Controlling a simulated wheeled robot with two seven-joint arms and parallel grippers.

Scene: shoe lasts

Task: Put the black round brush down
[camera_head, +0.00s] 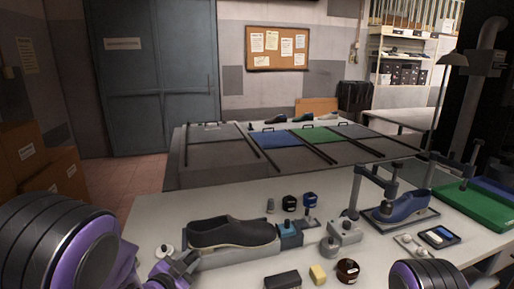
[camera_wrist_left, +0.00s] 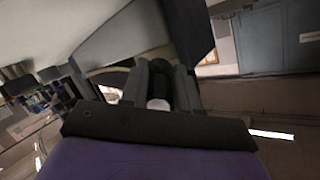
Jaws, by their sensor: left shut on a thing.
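My left gripper (camera_head: 182,266) is low at the left front of the white table, beside the toe of the black shoe. Its fingers (camera_wrist_left: 160,88) are shut on a small dark thing with a pale part, which fits the black round brush (camera_wrist_left: 158,67). The fingers hide most of it. In the head view, a small pale round piece with a dark knob (camera_head: 163,251) shows just left of the fingers; I cannot tell whether it is part of the brush. I cannot tell whether the brush touches the table. My right gripper is out of view.
The black shoe (camera_head: 232,233) lies on a grey stand right of the left gripper. A black box (camera_head: 282,280), yellow sponge (camera_head: 317,274) and brown jar (camera_head: 347,271) stand in front. A blue shoe (camera_head: 402,207) is farther right. The table's left corner looks clear.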

